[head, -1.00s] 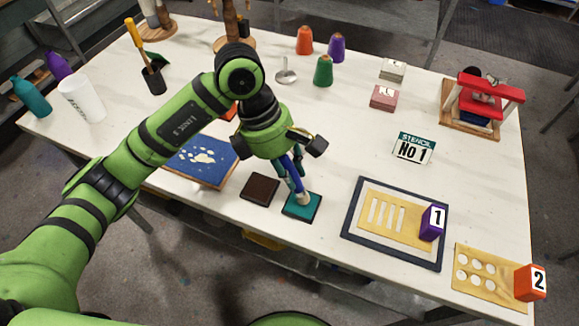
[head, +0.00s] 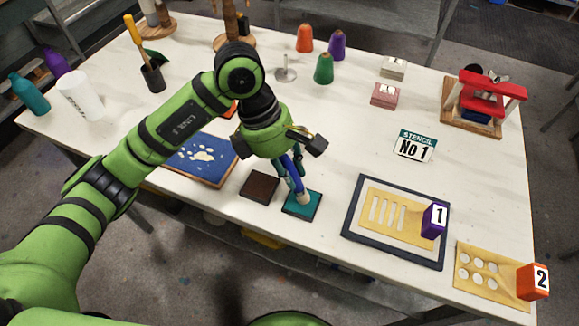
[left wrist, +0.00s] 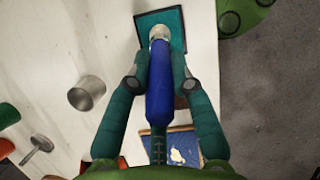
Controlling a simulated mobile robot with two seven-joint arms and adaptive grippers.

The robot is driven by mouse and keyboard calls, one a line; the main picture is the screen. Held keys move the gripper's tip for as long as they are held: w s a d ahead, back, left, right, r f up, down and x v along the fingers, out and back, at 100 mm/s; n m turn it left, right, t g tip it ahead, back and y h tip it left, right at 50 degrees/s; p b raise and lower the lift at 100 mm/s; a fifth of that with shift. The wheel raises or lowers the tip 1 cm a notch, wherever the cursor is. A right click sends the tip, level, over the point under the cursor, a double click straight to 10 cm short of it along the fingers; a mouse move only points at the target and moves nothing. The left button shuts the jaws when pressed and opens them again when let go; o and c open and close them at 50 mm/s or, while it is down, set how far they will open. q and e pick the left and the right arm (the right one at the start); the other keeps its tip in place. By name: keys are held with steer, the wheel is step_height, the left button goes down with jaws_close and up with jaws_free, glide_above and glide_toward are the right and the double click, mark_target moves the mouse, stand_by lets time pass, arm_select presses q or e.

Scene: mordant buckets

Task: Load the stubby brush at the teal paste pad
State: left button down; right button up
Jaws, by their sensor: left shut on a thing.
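The stubby brush (left wrist: 160,85) has a blue handle and a pale tip. My left gripper (left wrist: 160,77) is shut on its handle, with a teal finger on each side. The brush also shows in the head view (head: 299,178), tip down and a little tilted under my left gripper (head: 293,168). The teal paste pad (head: 310,208) is a dark-edged square near the table's front edge. The brush tip is at the pad, over its surface and seemingly touching it. The pad shows at the top of the left wrist view (left wrist: 174,21). My right gripper is not seen.
A dark brown pad (head: 259,186) lies just left of the teal one. A blue board (head: 205,170) with pale marks lies farther left. A framed stencil (head: 360,241) with purple block 1 (head: 434,220) lies to the right, then a second stencil (head: 490,287) with orange block 2 (head: 533,281).

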mark_target(288, 157)
arm_select(q)
steer(key=shift+s+f+b, duration=0.1)
steer(key=shift+f+b, duration=0.25)
steer(key=shift+b, duration=0.25)
stand_by(1.8)
steer(key=shift+r+p, duration=0.6)
steer(key=shift+r, duration=0.65)
steer(key=shift+r+p, duration=1)
steer(key=shift+r, duration=1.4)
steer(key=shift+a+f, duration=0.1)
